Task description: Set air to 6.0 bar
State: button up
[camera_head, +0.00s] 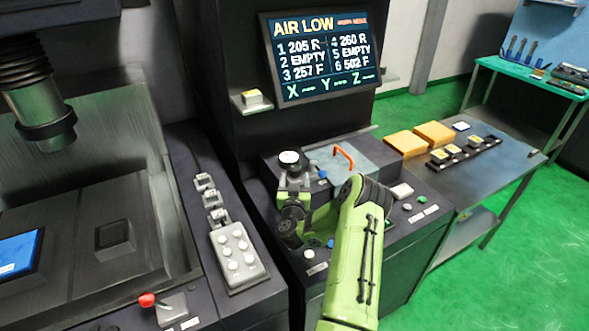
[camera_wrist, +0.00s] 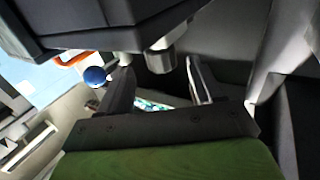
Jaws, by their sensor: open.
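The dark screen (camera_head: 320,52) reads "AIR LOW" in yellow; the small orange text beside it is too small to read. A white round-topped fitting (camera_head: 289,157), perhaps the air gauge, stands on the console; its face is not readable. My gripper (camera_head: 292,182) is just below it in the head view, its fingers hard to make out there. In the wrist view my gripper (camera_wrist: 160,84) is open, with its two fingers apart. A short grey cylindrical knob (camera_wrist: 160,57) shows between and beyond the fingertips, under a dark block (camera_wrist: 100,25). Contact cannot be told.
A blue ball knob (camera_wrist: 95,76) is close by the left finger. An orange handle (camera_head: 344,155) rises from a grey-blue lid behind my arm. A button box (camera_head: 238,257) and a red-knobbed lever (camera_head: 147,300) are left. A side bench (camera_head: 480,172) stands right.

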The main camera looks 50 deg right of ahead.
aim_at(295, 172)
jog(key=shift+x, duration=1.45)
jog(key=shift+a, duration=0.1)
jog(key=shift+c, duration=0.4)
jog(key=c, duration=1)
jog(key=shift+p, duration=0.3)
jog(key=shift+w+a+r+p, duration=0.1)
jog(key=shift+r+p, duration=0.05)
jog(key=shift+p, duration=0.6)
